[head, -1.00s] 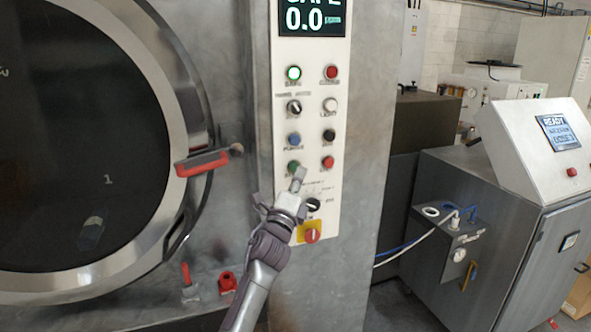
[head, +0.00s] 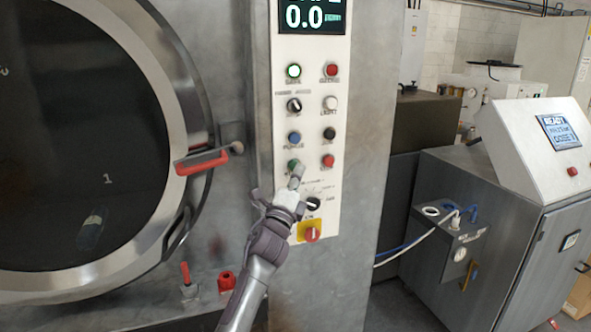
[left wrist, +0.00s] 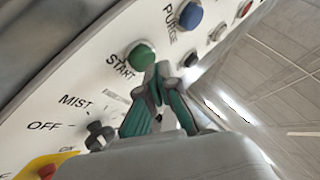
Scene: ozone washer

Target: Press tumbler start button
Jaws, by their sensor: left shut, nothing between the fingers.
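The green START button (head: 293,167) is on the white control panel (head: 281,215), below the blue PURGE button (head: 294,138). In the left wrist view the START button (left wrist: 140,56) shows with its label just below. My left gripper (head: 297,176) is shut and empty, its tips at the lower right of the button. In the left wrist view the tips (left wrist: 161,70) overlap the button's lower right edge in the picture. I cannot tell whether they touch it. The head view shows only part of the button. My right gripper is not in view.
A red button (head: 327,160) is to the right of START. A black selector knob (head: 313,204) and a red-yellow switch (head: 311,235) are below. The round door (head: 158,225) with a red handle (head: 202,162) is to the left. A steel cabinet (head: 490,230) stands at right.

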